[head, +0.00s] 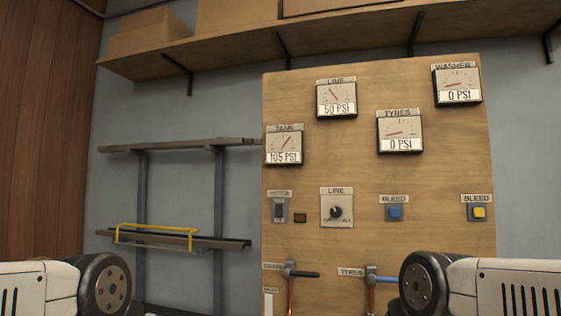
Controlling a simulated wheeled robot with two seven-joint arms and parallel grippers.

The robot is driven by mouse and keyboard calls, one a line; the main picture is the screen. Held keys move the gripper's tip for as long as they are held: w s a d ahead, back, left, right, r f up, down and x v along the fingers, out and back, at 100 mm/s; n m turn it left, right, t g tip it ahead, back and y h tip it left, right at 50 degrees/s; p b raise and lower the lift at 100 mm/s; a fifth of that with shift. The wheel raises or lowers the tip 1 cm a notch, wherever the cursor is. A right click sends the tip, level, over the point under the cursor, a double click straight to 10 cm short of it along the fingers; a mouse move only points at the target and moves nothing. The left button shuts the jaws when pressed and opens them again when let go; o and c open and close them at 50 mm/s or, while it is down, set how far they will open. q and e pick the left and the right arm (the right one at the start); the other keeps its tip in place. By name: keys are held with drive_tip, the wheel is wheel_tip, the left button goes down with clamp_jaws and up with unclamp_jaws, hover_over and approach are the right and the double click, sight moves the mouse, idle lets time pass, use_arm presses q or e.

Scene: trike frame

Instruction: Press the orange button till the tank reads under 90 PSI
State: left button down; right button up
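The tank gauge (284,145) hangs at the left of the wooden panel (370,175) and reads 105 PSI. A yellow button (479,212) sits at the panel's right under a BLEED label. A blue button (395,212) sits left of it, also under a BLEED label. Parts of my two arms show at the lower left and lower right corners, and both grippers are out of view.
Other gauges are line (336,98) at 50 PSI, tyres (400,132) at 0 and washer (457,85) at 0. A line knob (336,211), a dark switch (279,210) and two lever valves are on the panel. A shelf (220,50) with boxes runs above.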

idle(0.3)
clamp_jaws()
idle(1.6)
